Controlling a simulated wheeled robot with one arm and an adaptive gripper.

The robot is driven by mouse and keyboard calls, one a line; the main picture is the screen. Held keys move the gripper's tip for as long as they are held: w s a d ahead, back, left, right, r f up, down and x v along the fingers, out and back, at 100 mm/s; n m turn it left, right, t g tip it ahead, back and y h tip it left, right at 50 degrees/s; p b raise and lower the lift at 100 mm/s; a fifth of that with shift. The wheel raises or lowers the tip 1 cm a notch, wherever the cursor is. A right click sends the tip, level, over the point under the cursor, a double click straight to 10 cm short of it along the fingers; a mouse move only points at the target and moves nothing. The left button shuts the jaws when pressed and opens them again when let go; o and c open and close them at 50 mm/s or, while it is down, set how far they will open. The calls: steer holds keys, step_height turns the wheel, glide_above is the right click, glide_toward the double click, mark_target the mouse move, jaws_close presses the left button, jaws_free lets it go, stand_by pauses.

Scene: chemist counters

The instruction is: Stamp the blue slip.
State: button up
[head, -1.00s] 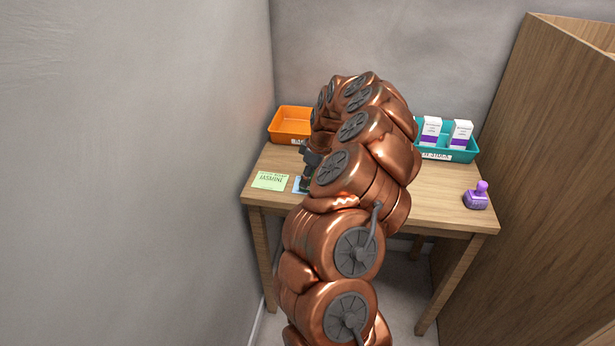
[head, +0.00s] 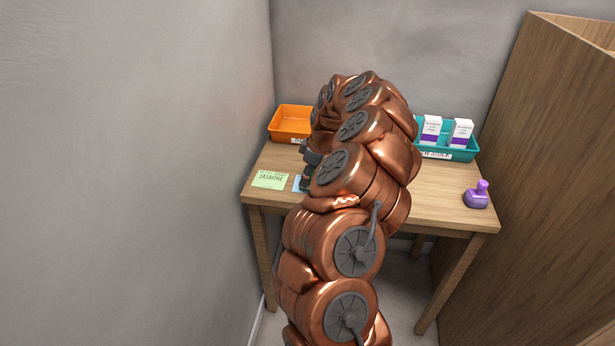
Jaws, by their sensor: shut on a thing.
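The blue slip (head: 296,184) lies on the wooden table, and only its left edge shows past my arm. My gripper (head: 307,182) is over the blue slip, mostly hidden behind my copper arm. A small dark green thing shows at its fingertips, low over the slip; I cannot tell whether it touches the slip. A purple stamp (head: 476,196) stands upright at the table's right side, apart from my gripper.
A green slip (head: 270,180) marked JASMINE lies left of the blue slip. An orange tray (head: 287,124) stands at the back left. A teal tray (head: 470,153) with white and purple boxes stands at the back right. A grey wall is close on the left, a wooden panel on the right.

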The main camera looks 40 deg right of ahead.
steer(key=shift+r, duration=3.45)
